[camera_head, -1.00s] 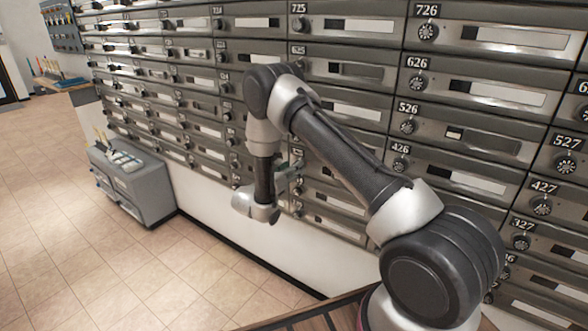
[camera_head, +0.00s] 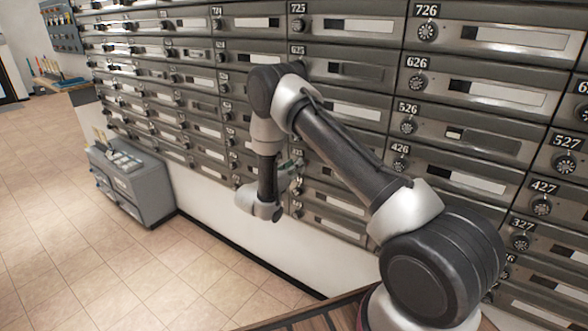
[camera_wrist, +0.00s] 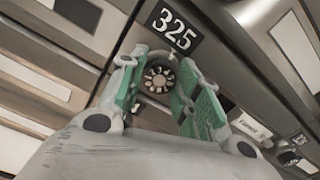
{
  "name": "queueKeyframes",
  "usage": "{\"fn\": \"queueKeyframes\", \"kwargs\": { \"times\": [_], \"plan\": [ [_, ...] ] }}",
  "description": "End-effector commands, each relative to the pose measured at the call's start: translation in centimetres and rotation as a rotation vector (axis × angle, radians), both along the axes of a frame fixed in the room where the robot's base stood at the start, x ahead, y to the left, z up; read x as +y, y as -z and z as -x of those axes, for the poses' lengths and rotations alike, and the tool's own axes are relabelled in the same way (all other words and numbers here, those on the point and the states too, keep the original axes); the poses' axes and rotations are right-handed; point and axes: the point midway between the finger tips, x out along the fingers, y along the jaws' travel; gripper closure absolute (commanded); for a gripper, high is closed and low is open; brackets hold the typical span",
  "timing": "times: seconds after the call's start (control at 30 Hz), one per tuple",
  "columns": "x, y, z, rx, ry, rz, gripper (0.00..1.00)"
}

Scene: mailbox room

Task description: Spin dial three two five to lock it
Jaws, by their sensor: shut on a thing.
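The dial (camera_wrist: 158,76) of box 325 is a dark round knob with a pale, flower-like centre, just below the black 325 label (camera_wrist: 174,29) in the wrist view. My gripper (camera_wrist: 155,72) has its green-padded fingers on either side of this dial and is shut on it. The fingers hide parts of the dial's sides. The box appears tilted in this view. In the head view my gripper (camera_head: 293,178) reaches the lower part of the mailbox wall, and my wrist largely hides the dial there.
The mailbox wall carries rows of similar dials, such as the one under 426 (camera_head: 399,163). Another dial (camera_wrist: 289,158) shows at the wrist view's lower right. A grey cabinet (camera_head: 150,190) with small items on top stands at left. The tiled floor (camera_head: 110,265) is clear.

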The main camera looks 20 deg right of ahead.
Motion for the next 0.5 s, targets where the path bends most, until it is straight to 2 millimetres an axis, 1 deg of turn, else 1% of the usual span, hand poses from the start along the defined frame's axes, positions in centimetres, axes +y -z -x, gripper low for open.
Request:
{"fn": "queueKeyframes", "kwargs": {
  "times": [0.27, 0.5],
  "plan": [
    [0.0, -0.03, 0.03, -0.124, -0.001, -0.09, 0.91],
    [-0.03, -0.04, 0.08, -0.301, -0.001, -0.217, 0.91]
  ]
}}
